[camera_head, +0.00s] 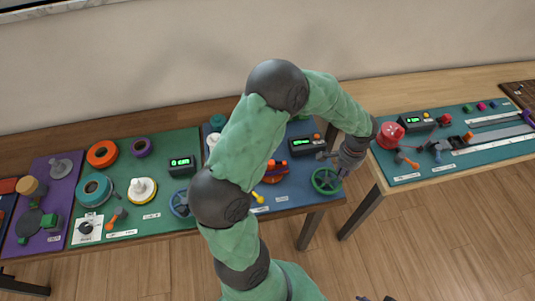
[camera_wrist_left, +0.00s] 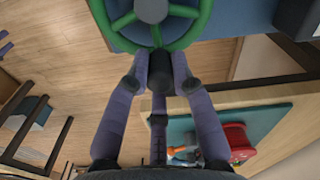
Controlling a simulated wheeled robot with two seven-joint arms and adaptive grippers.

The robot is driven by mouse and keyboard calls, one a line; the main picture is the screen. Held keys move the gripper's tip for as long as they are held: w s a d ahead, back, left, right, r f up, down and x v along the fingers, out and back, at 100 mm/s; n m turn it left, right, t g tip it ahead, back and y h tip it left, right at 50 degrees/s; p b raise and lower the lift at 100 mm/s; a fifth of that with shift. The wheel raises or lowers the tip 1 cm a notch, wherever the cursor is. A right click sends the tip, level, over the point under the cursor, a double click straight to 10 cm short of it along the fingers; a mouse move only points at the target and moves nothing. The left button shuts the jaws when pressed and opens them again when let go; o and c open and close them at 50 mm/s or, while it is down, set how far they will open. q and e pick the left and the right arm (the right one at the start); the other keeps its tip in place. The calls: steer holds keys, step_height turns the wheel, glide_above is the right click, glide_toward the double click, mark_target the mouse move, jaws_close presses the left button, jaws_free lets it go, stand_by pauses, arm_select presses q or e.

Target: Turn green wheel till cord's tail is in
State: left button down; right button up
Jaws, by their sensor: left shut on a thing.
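The green wheel (camera_head: 326,181) stands at the right front of the blue board. In the left wrist view the wheel (camera_wrist_left: 186,38) fills the top, with spokes and a grey hub. My left gripper (camera_head: 342,171) is at the wheel's right side. Small purple and dark tips (camera_head: 375,298) at the bottom edge may be my right gripper, too cut off to judge.
A black box with a green display (camera_head: 302,145) sits behind the wheel. A teal board (camera_head: 440,162) with a red spool (camera_head: 390,135) lies on the right table, across a gap. A green board (camera_head: 150,199) with rings and spools is at left.

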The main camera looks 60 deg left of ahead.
arm_select(q)
steer(key=shift+d, duration=0.15)
steer(key=c, duration=1)
jaws_free()
steer(key=shift+r, duration=0.1)
step_height(320, 180, up, 12)
steer(key=shift+f, duration=0.1)
